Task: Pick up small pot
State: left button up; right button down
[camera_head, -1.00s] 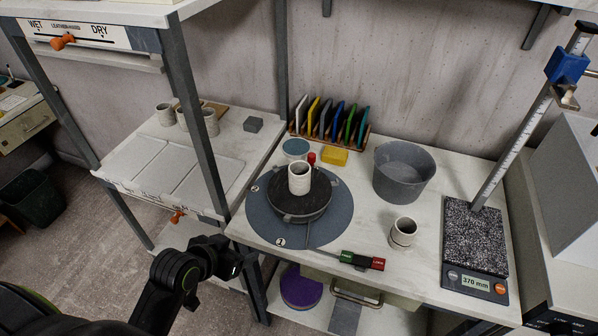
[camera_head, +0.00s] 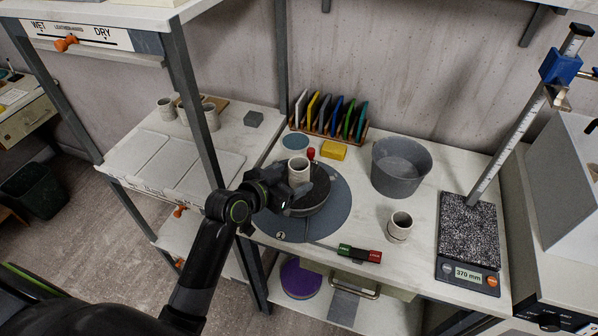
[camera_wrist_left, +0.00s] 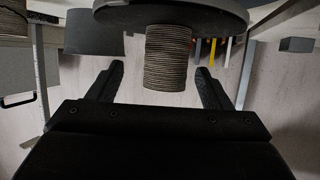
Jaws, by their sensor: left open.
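A small pale pot (camera_head: 298,170) stands upright on the dark round wheel head (camera_head: 318,197). It also shows in the left wrist view as a ribbed cylinder (camera_wrist_left: 168,58), upside down in that picture, with one finger to each side and clear space between. My left gripper (camera_head: 284,192) is open just left of and in front of this pot. It partly hides the near left side of the wheel head. A second small pot (camera_head: 400,226) stands to the right on the table. My right gripper is not in view.
A grey bucket (camera_head: 401,168) stands behind to the right. A rack of coloured tools (camera_head: 329,117), a yellow sponge (camera_head: 333,150) and a red item (camera_head: 311,153) are behind the wheel. A green-red switch (camera_head: 359,253) lies in front. A shelf post (camera_head: 193,90) rises at left.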

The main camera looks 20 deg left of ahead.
aim_at(298, 167)
pick_arm(q)
jog(key=shift+w+d+f, duration=0.25)
jog(key=shift+w, duration=0.3)
jog(key=shift+w+d+f+p, duration=0.1)
jog(key=shift+w+p, duration=0.35)
jog(key=shift+w, duration=0.2)
jog(key=x, duration=0.3)
jog(key=shift+a+p, duration=0.2)
jog(key=shift+p, duration=0.2)
jog(key=shift+w+d+f, duration=0.2)
jog(key=shift+w+f, duration=0.05)
jog(key=shift+w, duration=0.25)
jog(key=c, duration=1.1)
